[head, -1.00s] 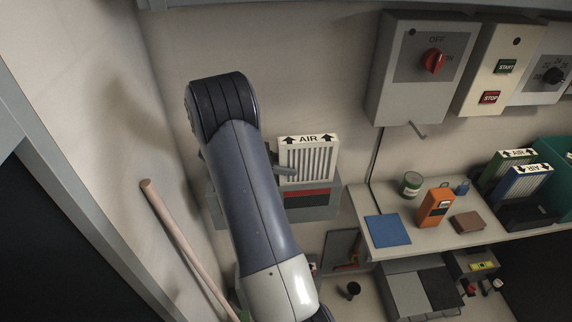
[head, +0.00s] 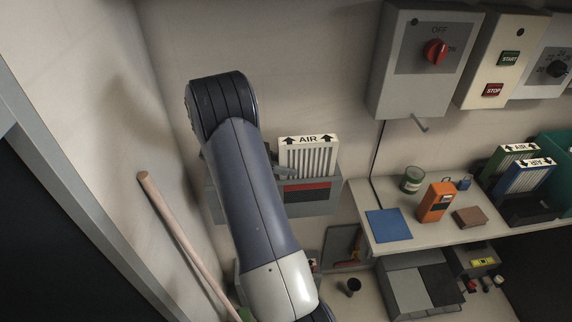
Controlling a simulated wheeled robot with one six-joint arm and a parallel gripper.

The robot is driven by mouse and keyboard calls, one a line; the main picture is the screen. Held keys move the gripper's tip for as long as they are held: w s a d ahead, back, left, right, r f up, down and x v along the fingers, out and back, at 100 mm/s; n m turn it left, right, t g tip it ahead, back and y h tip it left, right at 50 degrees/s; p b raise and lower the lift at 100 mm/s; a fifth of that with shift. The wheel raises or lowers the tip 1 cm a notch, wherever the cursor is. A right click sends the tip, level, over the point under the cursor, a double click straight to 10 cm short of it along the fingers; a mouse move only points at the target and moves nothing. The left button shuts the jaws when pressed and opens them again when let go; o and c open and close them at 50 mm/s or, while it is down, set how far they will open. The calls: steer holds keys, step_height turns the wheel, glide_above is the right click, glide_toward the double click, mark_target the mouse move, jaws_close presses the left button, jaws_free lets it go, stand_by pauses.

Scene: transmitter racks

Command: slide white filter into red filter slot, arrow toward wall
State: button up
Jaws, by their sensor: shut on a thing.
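The white filter (head: 308,160) is upright, with pleats on its front and an AIR label on its top edge. The two black arrows there point up in the picture, toward the back wall. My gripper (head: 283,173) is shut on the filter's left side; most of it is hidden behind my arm. The red filter slot (head: 306,191) is a grey wall box with a red strip on its front. The filter's lower edge is at the box's top opening and hidden by its front; I cannot tell how deep it sits.
A wooden pole (head: 185,235) leans at the left wall. A grey switch box (head: 420,65) hangs above right. The shelf (head: 400,235) at right holds a blue book, a green can, an orange meter, and green and blue filters (head: 527,176).

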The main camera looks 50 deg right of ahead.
steer(key=shift+f+b, duration=0.5)
steer(key=shift+f, duration=0.4)
steer(key=o, duration=1.2)
steer(key=b+v, duration=0.1)
steer(key=v, duration=0.6)
steer(key=shift+w+a, duration=0.25)
steer(key=shift+d+r, duration=0.1)
steer(key=p+x, duration=0.1)
steer(key=x, duration=0.6)
steer(key=shift+s+r, duration=0.1)
steer(key=shift+s, duration=0.1)
steer(key=shift+d+r+p, duration=0.15)
steer(key=shift+r+p, duration=0.05)
steer(key=shift+p, duration=0.15)
steer(key=shift+r, duration=0.4)
